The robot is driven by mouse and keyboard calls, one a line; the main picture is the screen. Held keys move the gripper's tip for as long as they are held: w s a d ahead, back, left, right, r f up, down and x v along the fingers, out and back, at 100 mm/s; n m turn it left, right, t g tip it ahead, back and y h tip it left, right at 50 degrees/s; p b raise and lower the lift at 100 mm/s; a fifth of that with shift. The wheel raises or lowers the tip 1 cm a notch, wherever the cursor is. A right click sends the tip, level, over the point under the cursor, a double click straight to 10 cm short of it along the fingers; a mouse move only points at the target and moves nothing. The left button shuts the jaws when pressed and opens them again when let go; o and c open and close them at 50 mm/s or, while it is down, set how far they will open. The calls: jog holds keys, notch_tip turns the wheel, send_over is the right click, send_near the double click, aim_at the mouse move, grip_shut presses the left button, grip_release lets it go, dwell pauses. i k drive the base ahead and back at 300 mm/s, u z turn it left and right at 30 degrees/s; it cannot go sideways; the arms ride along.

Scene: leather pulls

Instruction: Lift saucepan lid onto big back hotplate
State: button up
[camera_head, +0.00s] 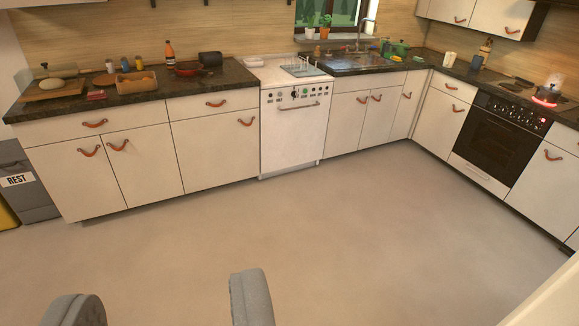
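My gripper (163,298) shows at the bottom edge with its two grey fingers wide apart and nothing between them. It is far from the counters, with open floor ahead of it. A small saucepan (546,93) stands on a glowing red front hotplate of the hob, at the far right. A pale shape shows at its top, but I cannot tell whether this is the lid. The dark hob (514,86) has darker round hotplates behind and to the left of the saucepan; they are too small to make out well.
The oven (494,138) is below the hob. A white dishwasher (297,125) stands between cabinets with leather pulls. A red pan (188,69), a wooden box (136,82) and a cutting board (54,89) are on the left counter. A grey bin (27,184) stands left. The floor (290,230) is clear.

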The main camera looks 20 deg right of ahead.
aim_at(551, 87)
jog(key=u, duration=0.05)
jog(key=i, duration=3.55)
jog(key=z, duration=2.75)
jog(key=i, duration=2.55)
jog(key=u, duration=0.05)
